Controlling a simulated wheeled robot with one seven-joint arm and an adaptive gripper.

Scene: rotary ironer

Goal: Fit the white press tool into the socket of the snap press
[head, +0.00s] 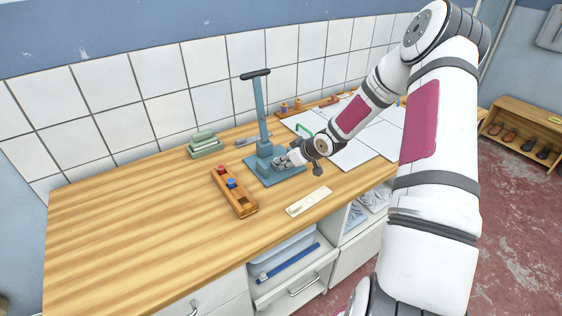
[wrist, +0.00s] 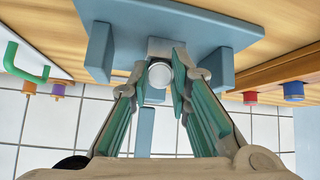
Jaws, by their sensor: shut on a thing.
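The blue snap press (head: 264,150) stands on the wooden bench, with its long lever upright above it. My gripper (head: 288,160) is low at the right side of the press, above its base plate. In the wrist view my gripper (wrist: 162,62) has its fingers closed on the white press tool (wrist: 159,75), whose round pale end shows between the pads. The blue press base (wrist: 205,32) lies just beyond the fingertips. The socket is hidden, and I cannot tell whether the tool touches it. In the head view the tool is too small to make out clearly.
A wooden rack (head: 238,204) with red and blue tools stands left of the press. A pale flat strip (head: 308,201) lies near the front edge. Green boxes (head: 204,147) stand at the back left, and white sheets (head: 345,155) lie at right. The bench's left part is clear.

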